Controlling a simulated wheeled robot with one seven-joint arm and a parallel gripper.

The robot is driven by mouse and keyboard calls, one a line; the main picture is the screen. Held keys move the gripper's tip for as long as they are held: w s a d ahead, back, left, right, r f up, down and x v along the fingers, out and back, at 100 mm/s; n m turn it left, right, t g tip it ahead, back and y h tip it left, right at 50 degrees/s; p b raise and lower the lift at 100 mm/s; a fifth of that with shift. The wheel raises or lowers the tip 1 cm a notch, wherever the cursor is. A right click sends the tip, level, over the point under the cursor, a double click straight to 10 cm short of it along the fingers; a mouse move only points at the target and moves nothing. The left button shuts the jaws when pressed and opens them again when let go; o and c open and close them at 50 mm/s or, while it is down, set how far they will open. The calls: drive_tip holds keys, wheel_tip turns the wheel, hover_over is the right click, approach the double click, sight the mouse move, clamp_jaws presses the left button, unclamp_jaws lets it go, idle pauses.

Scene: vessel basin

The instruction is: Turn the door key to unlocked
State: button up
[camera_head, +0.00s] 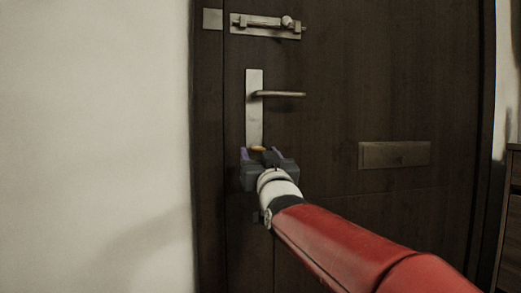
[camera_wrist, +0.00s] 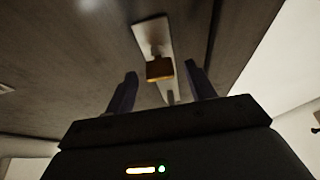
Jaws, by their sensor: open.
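The dark wooden door (camera_head: 340,110) carries a metal lock plate (camera_head: 254,105) with a lever handle (camera_head: 282,94). The key (camera_head: 258,149) shows as a small brass-coloured piece at the plate's lower end, partly hidden by my gripper. In the wrist view the key's flat brass bow (camera_wrist: 160,68) juts from the plate (camera_wrist: 150,34). My gripper (camera_head: 261,153) is open just in front of the key. In the wrist view its two fingers (camera_wrist: 158,88) stand apart on either side below the bow, with gaps showing. I cannot tell the key's exact turn angle.
A slide bolt (camera_head: 265,24) is mounted near the top of the door. A letter slot plate (camera_head: 394,154) sits to the right. A pale wall (camera_head: 95,140) stands to the left, and drawers (camera_head: 510,215) stand at the right edge.

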sight(257, 147)
drive_tip(key=shift+x, duration=1.5)
drive_tip(key=c, duration=1)
drive_tip(key=shift+f, duration=0.1)
